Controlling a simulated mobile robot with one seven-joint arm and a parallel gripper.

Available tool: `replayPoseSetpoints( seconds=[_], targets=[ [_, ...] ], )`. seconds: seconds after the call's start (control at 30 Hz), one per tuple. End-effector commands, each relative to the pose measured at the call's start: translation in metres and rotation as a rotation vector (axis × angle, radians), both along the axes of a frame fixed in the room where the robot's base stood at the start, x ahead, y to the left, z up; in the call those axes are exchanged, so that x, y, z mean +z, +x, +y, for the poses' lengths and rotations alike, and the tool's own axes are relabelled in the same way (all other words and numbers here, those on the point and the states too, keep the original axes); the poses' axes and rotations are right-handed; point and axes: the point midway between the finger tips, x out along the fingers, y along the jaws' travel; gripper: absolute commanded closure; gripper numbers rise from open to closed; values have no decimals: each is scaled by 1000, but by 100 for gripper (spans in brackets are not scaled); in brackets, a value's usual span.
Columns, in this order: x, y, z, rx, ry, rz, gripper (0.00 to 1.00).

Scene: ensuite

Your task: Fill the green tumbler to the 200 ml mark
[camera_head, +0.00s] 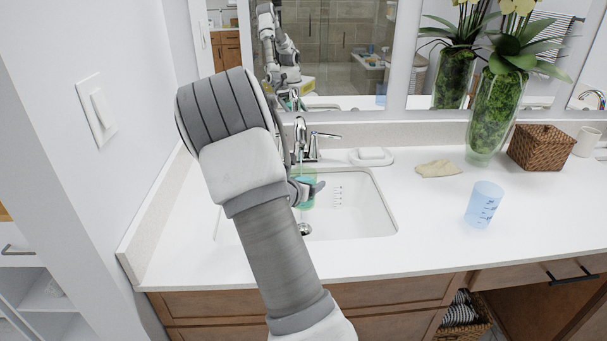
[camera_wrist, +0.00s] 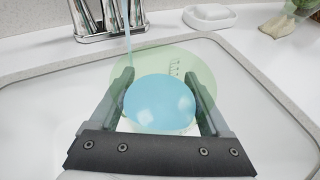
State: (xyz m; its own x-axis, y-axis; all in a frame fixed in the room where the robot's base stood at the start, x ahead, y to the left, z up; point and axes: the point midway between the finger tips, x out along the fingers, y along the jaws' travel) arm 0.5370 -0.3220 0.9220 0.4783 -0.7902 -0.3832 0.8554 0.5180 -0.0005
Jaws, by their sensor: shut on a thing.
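The green tumbler (camera_wrist: 200,65) is translucent and sits between the two fingers of my gripper (camera_wrist: 160,82), which is shut on it. In the head view the tumbler (camera_head: 308,176) is over the sink, partly hidden by my arm. Blue water (camera_wrist: 160,102) shows inside it. Dark measuring marks show on its far wall, but I cannot read the level against them. A thin stream of water (camera_wrist: 128,32) runs down from the chrome faucet (camera_head: 301,138) and meets the tumbler inside its rim outline. The faucet's lever (camera_head: 325,135) points right.
The white sink (camera_head: 370,210) is below the tumbler. A soap dish (camera_head: 371,157), a beige cloth (camera_head: 438,169), a blue tumbler (camera_head: 484,205), a glass vase (camera_head: 492,125) and a wicker basket (camera_head: 541,147) stand to the right. A wall is close on the left.

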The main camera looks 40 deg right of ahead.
Motion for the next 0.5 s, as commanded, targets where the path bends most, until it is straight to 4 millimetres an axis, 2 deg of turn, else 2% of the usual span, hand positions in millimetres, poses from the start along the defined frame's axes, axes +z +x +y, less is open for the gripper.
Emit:
replayPoseSetpoints(
  seconds=[0.5],
  targets=[
    [46, -12, 8, -1, -1, -3, 75]
  ],
)
